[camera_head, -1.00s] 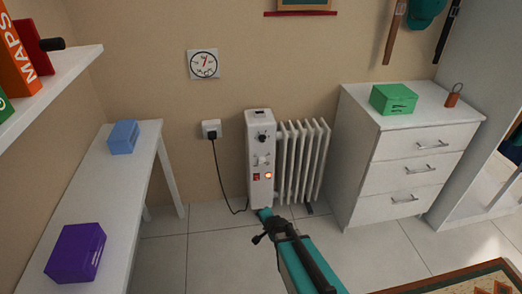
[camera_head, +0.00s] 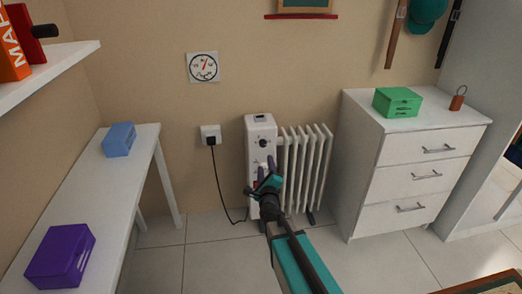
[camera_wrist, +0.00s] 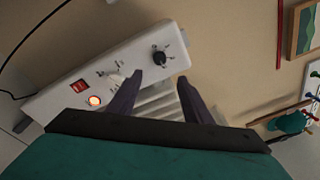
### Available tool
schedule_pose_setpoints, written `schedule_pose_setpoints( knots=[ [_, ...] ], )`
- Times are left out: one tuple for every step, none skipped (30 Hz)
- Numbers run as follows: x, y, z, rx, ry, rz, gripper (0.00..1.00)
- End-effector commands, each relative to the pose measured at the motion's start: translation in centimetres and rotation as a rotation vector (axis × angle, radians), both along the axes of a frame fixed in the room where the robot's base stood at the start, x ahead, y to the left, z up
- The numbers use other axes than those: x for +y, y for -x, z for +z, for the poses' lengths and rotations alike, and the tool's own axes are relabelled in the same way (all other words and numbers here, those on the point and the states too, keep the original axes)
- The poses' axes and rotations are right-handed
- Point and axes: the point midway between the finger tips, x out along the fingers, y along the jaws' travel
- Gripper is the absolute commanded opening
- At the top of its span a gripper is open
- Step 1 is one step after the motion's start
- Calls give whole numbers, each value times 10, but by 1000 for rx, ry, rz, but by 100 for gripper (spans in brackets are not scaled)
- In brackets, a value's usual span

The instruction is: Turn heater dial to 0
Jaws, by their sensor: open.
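The white heater (camera_head: 310,165) stands on the floor against the wall. Its control panel has a black dial (camera_head: 262,142) near the top, which also shows in the wrist view (camera_wrist: 159,58). A white dial (camera_wrist: 117,80), a red switch (camera_wrist: 80,87) and a lit orange lamp (camera_wrist: 94,101) sit lower on the panel. My gripper (camera_head: 266,170) is in front of the panel, overlapping its lower part in the head view. In the wrist view my gripper (camera_wrist: 158,82) is open and empty, with the left fingertip near the white dial. I cannot tell whether it touches.
A wall outlet (camera_head: 210,135) with a black cord (camera_head: 226,188) is left of the heater. A white drawer unit (camera_head: 415,180) with a green box (camera_head: 397,102) stands close on the right. A white table (camera_head: 75,195) is on the left. The floor in front is clear.

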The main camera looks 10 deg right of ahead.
Motion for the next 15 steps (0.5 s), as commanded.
schedule_pose_setpoints(
  knots=[
    [0,0,0,0,0,0,45],
    [0,0,0,1,0,1,45],
    [0,0,0,1,0,1,45],
    [0,0,0,1,0,1,45],
    [0,0,0,1,0,1,45],
    [-1,-1,0,1,0,1,45],
    [-1,-2,0,1,0,1,45],
    [-1,-3,0,1,0,1,45],
    [-1,-4,-1,1,0,0,45],
    [-1,-5,-1,1,0,0,45],
    [-1,-7,-1,1,0,0,45],
    [-1,-9,-1,1,0,0,45],
    [-2,-10,-1,1,0,0,45],
    [-2,-12,-1,1,0,0,45],
    [-2,-15,-1,1,0,1,45]
  ],
)
